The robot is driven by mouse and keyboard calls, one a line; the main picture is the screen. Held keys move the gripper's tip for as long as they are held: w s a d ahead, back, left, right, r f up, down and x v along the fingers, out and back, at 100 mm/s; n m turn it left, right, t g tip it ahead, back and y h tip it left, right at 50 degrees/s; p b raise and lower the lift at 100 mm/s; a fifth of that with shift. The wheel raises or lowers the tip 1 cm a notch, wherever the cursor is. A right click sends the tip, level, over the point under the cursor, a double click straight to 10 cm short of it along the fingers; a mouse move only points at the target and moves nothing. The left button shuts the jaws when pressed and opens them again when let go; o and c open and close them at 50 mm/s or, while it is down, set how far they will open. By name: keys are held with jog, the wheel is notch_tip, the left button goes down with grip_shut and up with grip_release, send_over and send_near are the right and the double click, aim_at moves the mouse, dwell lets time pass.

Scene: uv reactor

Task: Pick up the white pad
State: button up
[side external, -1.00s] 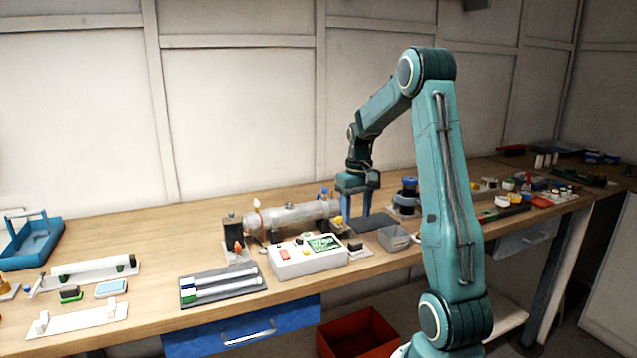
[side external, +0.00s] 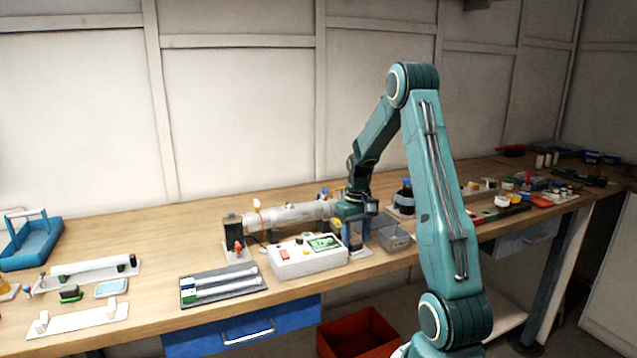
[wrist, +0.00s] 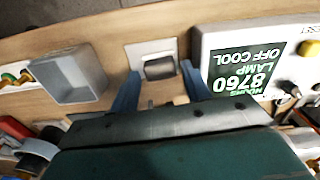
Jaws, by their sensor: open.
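My gripper (side external: 356,243) is open and empty, low over the bench beside the white control box; its two blue fingers also show in the wrist view (wrist: 159,76). In the wrist view a small grey block with a dark edge (wrist: 160,68) lies on a white square plate (wrist: 139,51), just ahead of and between the fingertips. I cannot tell whether this block is the white pad. In the side view the fingers partly hide that spot. Another pale pad with a bluish border (side external: 111,288) lies far left on the bench.
The white control box (wrist: 245,60) stands close to one finger, and a grey open bin (wrist: 68,75) lies on the other side. A dark tray with white tubes (side external: 222,284) lies left. The bench edge is near.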

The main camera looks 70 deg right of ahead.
jog(key=shift+f, duration=1.15)
jog(key=c, duration=0.6)
